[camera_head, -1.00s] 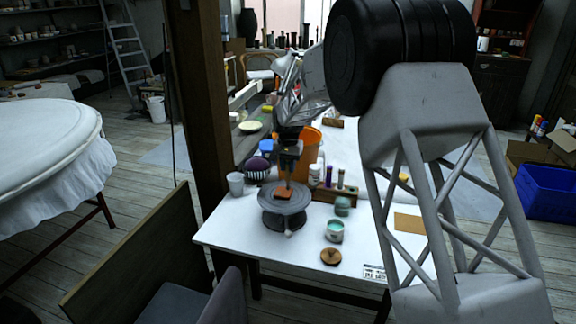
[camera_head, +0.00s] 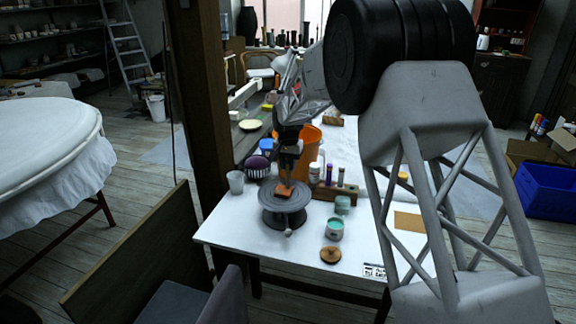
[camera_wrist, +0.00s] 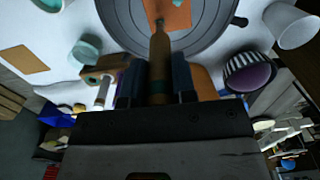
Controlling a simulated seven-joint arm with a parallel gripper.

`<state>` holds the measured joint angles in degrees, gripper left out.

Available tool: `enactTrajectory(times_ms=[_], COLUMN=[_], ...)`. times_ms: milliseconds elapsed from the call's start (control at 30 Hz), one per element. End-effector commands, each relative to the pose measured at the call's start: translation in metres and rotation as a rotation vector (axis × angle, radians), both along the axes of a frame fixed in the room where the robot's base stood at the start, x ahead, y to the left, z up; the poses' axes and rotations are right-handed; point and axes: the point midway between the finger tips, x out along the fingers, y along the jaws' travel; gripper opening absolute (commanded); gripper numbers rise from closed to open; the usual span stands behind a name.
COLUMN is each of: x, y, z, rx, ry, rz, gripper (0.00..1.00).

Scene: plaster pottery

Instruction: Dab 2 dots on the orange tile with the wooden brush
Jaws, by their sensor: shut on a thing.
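The orange tile (camera_head: 284,192) lies on a round dark grey wheel (camera_head: 270,211) on the white table. Part of the tile also shows at the top of the wrist view (camera_wrist: 178,15). My gripper (camera_head: 290,160) is above the tile, shut on the wooden brush (camera_wrist: 159,48). The brush points down, and its tip overlaps the tile in the wrist view; I cannot tell whether it touches.
An open jar of teal glaze (camera_head: 335,230), a round wooden lid (camera_head: 330,255) and a white cup (camera_head: 236,182) stand near the wheel. The table's front right is fairly clear.

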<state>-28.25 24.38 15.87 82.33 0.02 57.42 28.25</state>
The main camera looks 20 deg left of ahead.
Motion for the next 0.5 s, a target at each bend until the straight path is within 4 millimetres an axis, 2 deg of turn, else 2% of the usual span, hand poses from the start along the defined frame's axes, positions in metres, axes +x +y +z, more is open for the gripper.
enactTrajectory(times_ms=[500], x=[0.0], y=[0.0], z=[0.03], rx=[0.001], ry=[-0.001], rz=[0.0], gripper=[0.03])
